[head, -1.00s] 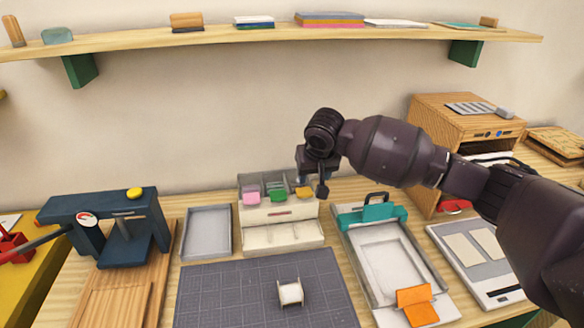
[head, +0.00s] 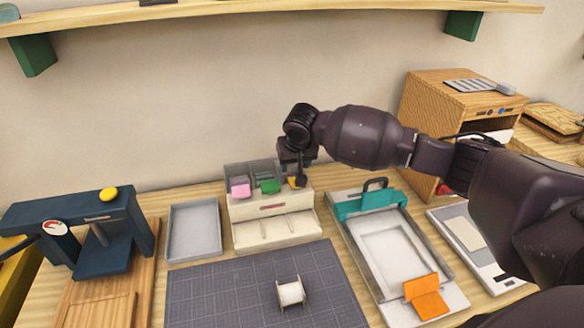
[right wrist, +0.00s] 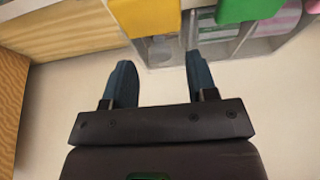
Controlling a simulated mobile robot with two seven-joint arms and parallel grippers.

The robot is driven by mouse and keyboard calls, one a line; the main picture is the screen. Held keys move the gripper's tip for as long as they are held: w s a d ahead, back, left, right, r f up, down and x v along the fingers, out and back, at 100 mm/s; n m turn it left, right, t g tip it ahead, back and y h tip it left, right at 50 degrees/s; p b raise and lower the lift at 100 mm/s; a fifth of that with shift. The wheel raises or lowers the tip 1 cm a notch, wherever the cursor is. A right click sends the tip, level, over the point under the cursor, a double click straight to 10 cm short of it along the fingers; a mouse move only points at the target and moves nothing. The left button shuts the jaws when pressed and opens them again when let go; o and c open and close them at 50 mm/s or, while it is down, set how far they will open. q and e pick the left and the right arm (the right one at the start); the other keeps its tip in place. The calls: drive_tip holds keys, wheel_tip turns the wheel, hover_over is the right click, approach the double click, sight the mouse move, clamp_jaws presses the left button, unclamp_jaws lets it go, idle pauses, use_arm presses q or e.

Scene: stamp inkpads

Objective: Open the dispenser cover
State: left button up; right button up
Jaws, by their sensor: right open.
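The dispenser (head: 245,208) is a cream box at the back of the table, with grey compartments on top. Pink (head: 240,187), green (head: 270,186) and yellow (head: 292,182) covers or tabs stand along its top front. My right gripper (head: 299,180) is at its right end, partly hiding the yellow cover. In the right wrist view the gripper (right wrist: 158,66) is open and empty, its two dark fingers pointing toward the yellow cover (right wrist: 147,14). The green cover (right wrist: 250,8) is beside it to the right. Contact with the yellow cover cannot be told. My left gripper is out of view.
A grey tray (head: 194,257) is left of the dispenser. A dark press (head: 95,222) stands farther left. A grey mat (head: 220,300) with a small cream piece (head: 290,292) lies in front. A teal-clamped frame (head: 372,203) and a wooden cabinet (head: 425,112) are to the right.

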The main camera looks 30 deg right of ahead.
drive_tip(key=shift+x, duration=1)
drive_tip(key=shift+r, duration=0.1)
clamp_jaws()
